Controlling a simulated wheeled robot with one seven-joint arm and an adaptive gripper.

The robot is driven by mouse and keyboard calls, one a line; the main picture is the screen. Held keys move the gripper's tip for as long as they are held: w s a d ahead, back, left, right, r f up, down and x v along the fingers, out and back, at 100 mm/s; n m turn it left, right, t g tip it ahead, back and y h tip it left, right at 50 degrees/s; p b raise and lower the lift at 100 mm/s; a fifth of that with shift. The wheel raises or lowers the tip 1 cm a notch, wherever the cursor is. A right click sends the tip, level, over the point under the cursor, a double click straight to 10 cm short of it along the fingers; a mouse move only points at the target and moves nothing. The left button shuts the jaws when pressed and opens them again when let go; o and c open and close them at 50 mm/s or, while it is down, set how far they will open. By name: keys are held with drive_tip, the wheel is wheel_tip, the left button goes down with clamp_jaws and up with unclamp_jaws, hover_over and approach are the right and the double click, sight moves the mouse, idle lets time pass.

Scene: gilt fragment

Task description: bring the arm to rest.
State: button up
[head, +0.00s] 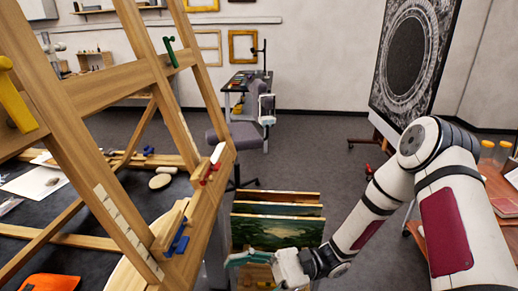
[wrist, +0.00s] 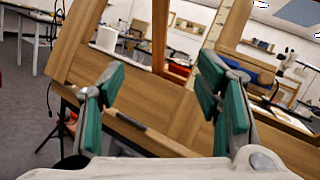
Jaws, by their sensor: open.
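My gripper (head: 248,258) is at the lower middle of the head view, at the end of my white arm reaching in from the right. In the wrist view its two green-padded fingers (wrist: 165,100) stand wide apart with nothing between them. A wooden easel (head: 150,85) stands close on the left in the head view. The easel's wooden beams (wrist: 165,125) also fill the space beyond the fingers in the wrist view. I cannot tell whether a finger touches the wood.
Framed landscape paintings (head: 278,232) stand upright in a rack just behind my gripper. A dark table (head: 85,220) with papers and tools lies beyond the easel. A large dark circular picture (head: 405,60) stands at the back right. Grey floor (head: 320,150) is open in the middle.

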drive_tip(key=s+d+r+n+t+h, duration=0.4)
drive_tip(key=d+r+n+t+h, duration=0.1)
drive_tip(key=d+r+h, duration=0.4)
drive_tip(key=s+d+r+n+t+h, duration=0.4)
drive_tip(key=d+r+t+h, duration=0.4)
drive_tip(key=d+r+h, duration=0.2)
drive_tip(key=s+d+r, duration=0.1)
drive_tip(key=d+r, duration=0.1)
drive_tip(key=d, duration=0.1)
drive_tip(key=shift+d+n, duration=0.15)
drive_tip(key=shift+n, duration=0.25)
